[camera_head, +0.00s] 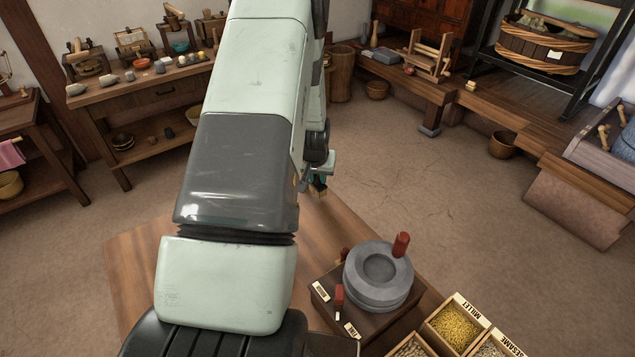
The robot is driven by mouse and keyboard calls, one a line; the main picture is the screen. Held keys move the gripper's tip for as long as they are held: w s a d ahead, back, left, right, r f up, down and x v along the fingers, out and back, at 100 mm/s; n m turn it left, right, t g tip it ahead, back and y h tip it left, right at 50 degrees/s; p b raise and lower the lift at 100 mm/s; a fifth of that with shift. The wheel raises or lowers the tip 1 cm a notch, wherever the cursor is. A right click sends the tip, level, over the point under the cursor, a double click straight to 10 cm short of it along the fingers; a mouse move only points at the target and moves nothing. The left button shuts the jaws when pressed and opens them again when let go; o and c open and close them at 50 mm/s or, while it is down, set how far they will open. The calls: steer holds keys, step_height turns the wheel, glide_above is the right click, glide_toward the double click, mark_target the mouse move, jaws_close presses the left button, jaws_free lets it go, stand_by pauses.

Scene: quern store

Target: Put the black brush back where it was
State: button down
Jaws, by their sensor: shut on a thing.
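My gripper (318,179) hangs beyond the far edge of the wooden table, mostly hidden behind my own arm. It is shut on a small dark thing with a tan lower end, which looks like the black brush (319,190). The brush is held in the air with its tan end down; most of it is hidden. A grey stone quern (378,279) with a red handle (401,245) sits on a dark wooden base (371,318). A small red-topped peg or lever (339,296) stands by two label cards on the base. No empty brush place is clearly visible.
Open grain boxes, one labelled millet (454,329), stand right of the quern. The wooden table (140,255) is bare at left, partly behind my arm. A side bench (150,90) holds small bowls and stones. The floor at right centre is clear.

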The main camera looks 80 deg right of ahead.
steer(key=shift+f, duration=1.25)
steer(key=shift+f, duration=0.15)
steer(key=c, duration=1)
jaws_free()
steer(key=shift+a+r, duration=0.1)
steer(key=shift+r, duration=0.4)
steer(key=v, duration=1.1)
steer(key=shift+r, duration=0.15)
